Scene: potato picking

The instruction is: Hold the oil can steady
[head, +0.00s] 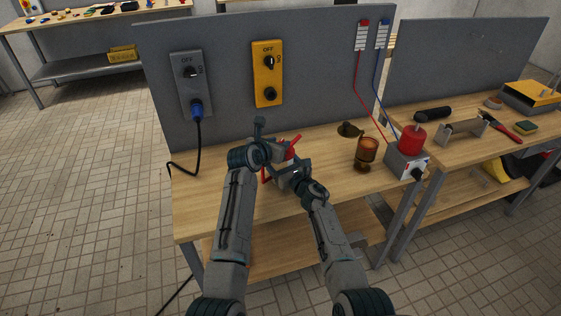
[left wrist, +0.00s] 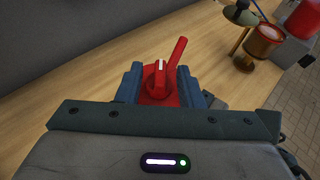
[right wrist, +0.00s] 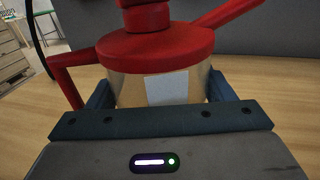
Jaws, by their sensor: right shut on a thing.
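The oil can has a red top (head: 290,153), a red side handle and spout, and a pale body with a white label (right wrist: 166,89). It stands on the near bench, largely hidden behind my arms in the head view. My right gripper (right wrist: 160,96) is shut on the can's body, one finger on each side, below the red top. My left gripper (left wrist: 161,84) is above the can, its fingers on either side of the red top with a white mark (left wrist: 160,65). Whether these fingers press on it is unclear.
A brown cup-like object (head: 367,150) and a grey box with a red cylinder (head: 411,140) stand to the right. A grey panel with a grey switch (head: 190,75) and a yellow switch (head: 267,75) rises behind the bench. The left bench top (head: 205,185) is mostly clear.

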